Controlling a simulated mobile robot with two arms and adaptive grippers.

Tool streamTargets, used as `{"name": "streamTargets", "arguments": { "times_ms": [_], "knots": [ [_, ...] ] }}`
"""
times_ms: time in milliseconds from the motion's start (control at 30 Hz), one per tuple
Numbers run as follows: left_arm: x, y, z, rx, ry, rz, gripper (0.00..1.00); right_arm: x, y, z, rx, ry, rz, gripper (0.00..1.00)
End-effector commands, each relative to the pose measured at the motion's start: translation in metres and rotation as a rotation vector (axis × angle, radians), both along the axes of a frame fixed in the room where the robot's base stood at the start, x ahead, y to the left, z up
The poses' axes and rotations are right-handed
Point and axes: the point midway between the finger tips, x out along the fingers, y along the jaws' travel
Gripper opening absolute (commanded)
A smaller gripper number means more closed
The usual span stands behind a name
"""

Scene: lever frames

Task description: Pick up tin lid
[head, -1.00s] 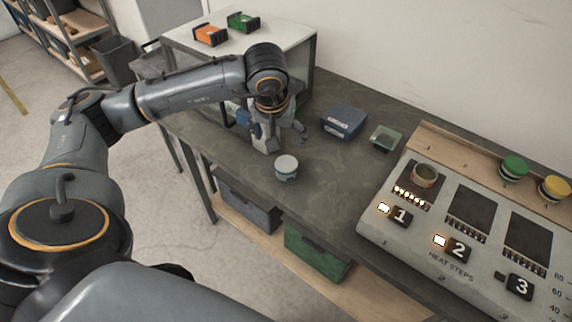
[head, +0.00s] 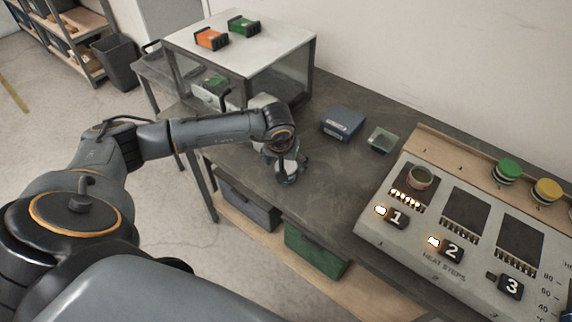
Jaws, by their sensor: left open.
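The tin (head: 289,177) with its pale lid (head: 291,167) stands upright on the dark workbench, near its front edge. My left gripper (head: 287,172) is open and points down at the tin, with its fingers about the lid and upper part of the tin. The gripper and wrist hide much of the lid, so I cannot tell whether the fingers touch it. My right gripper is not in view.
A blue box (head: 342,123) and a small clear green container (head: 381,140) stand behind the tin. A white-topped cabinet (head: 270,42) stands at the back left.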

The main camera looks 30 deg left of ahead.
Motion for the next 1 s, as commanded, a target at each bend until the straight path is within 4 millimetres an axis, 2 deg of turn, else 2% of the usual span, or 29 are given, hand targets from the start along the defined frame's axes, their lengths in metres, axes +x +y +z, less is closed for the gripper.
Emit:
{"name": "streamTargets", "arguments": {
  "times_ms": [200,433,800,1000],
  "knots": [
    [0.000,0.000,-0.001,0.000,0.000,-0.001,0.83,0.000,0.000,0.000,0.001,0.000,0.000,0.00],
    [0.000,0.000,-0.001,0.000,0.000,0.000,0.37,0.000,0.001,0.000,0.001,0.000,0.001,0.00],
    [0.000,0.000,0.000,0.000,-0.001,0.000,0.36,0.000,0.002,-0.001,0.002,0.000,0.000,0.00],
    [0.001,0.000,0.014,0.000,-0.005,-0.001,0.36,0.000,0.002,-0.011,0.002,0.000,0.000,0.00]
  ]
}}
